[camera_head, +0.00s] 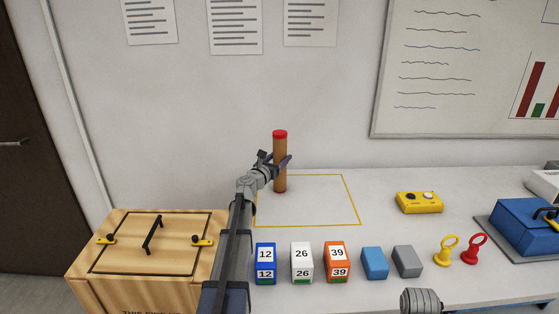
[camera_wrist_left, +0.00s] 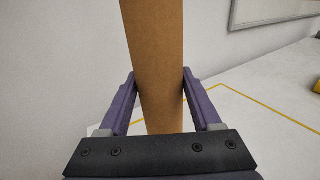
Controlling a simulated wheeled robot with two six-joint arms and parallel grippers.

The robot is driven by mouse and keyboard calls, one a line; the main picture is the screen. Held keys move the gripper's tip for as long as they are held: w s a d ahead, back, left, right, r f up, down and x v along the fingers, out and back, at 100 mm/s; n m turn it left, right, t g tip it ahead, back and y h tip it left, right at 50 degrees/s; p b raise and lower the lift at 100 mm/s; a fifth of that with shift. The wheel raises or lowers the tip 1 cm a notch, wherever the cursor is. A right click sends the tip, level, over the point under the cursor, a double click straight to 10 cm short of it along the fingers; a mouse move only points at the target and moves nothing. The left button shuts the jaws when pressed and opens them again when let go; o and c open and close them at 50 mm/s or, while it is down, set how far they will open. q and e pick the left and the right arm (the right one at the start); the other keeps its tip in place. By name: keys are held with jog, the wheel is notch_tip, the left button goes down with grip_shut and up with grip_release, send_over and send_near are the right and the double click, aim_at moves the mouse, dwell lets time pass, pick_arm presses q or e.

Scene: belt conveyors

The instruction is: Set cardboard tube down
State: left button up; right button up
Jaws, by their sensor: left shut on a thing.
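A brown cardboard tube (camera_head: 280,150) with a red cap stands upright in the grasp of my left gripper (camera_head: 277,161). In the left wrist view the tube (camera_wrist_left: 155,60) runs between the two purple fingers (camera_wrist_left: 158,88), which press on its sides. In the head view its lower end appears over the far left part of a yellow-outlined square (camera_head: 358,207) on the white table. I cannot tell whether the lower end touches the tabletop. The tube's foot is hidden in the wrist view.
A wooden box (camera_head: 130,260) with a handled lid stands at the left. Blue, white and orange numbered blocks (camera_head: 302,262), plain blue and grey blocks (camera_head: 374,264), and yellow and red ringed pieces (camera_head: 446,250) line the front. A yellow device (camera_head: 419,203) sits right. The square's interior looks clear.

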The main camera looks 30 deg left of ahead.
pick_arm(q)
jog(key=o, duration=1)
jog(key=shift+f, duration=0.15)
jog(key=o, duration=0.5)
jog(key=shift+c, duration=0.2)
jog(key=shift+r, duration=0.25)
jog(key=s, duration=1.2)
jog(key=shift+d, duration=0.25)
